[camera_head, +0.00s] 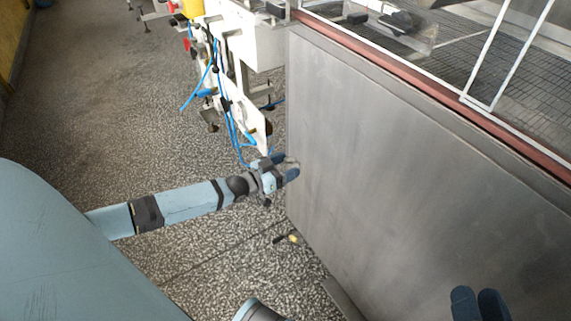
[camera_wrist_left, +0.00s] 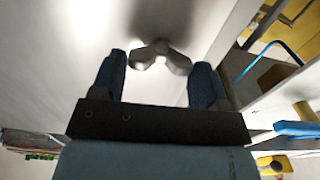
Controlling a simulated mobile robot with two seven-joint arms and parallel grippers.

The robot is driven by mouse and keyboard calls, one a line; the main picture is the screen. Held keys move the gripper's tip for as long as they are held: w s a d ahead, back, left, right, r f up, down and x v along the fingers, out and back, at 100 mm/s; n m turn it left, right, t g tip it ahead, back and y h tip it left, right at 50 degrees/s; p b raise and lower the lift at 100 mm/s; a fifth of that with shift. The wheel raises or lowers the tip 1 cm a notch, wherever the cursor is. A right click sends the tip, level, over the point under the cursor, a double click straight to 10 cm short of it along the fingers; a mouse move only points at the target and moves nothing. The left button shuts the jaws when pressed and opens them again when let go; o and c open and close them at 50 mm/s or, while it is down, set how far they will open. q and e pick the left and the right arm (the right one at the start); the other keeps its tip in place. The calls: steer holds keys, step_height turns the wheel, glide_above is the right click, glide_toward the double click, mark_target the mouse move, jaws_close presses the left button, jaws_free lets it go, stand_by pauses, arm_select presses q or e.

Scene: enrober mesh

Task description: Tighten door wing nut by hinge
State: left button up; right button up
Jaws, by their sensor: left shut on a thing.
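The wing nut (camera_wrist_left: 160,55) is pale metal with two spread wings and sits against the light door panel in the left wrist view. In the head view my left gripper (camera_head: 292,168) is at the left edge of the grey metal door (camera_head: 400,180); the nut is mostly hidden there. The hinge cannot be made out. My right gripper (camera_head: 480,303) shows only as two blue fingertips close together in front of the door, with nothing visible between them.
A white machine frame with blue hoses (camera_head: 228,110) stands just beyond my left gripper. A reddish rail (camera_head: 440,95) runs along the door's top, with a wire mesh (camera_head: 530,75) behind it. A small yellow and black object (camera_head: 292,238) lies low by the door. Speckled floor at left is open.

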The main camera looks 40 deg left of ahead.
arm_select(q)
steer(key=shift+r, duration=0.1)
steer(key=o, duration=0.9)
arm_select(e)
steer(key=shift+r, duration=0.45)
arm_select(q)
steer(key=shift+o, duration=0.2)
steer(key=shift+s, duration=0.15)
arm_select(e)
steer(key=shift+r, duration=0.1)
arm_select(q)
steer(key=p+v, duration=0.4)
steer(key=v, duration=0.9)
steer(key=shift+s, duration=0.25)
arm_select(e)
steer(key=shift+m+t, duration=0.3)
steer(key=shift+t, duration=0.6)
steer(key=r, duration=0.4)
steer(key=shift+s+d+r, duration=0.1)
steer(key=shift+s+d, duration=0.05)
steer(key=shift+d, duration=0.25)
arm_select(q)
steer(key=shift+a, duration=0.15)
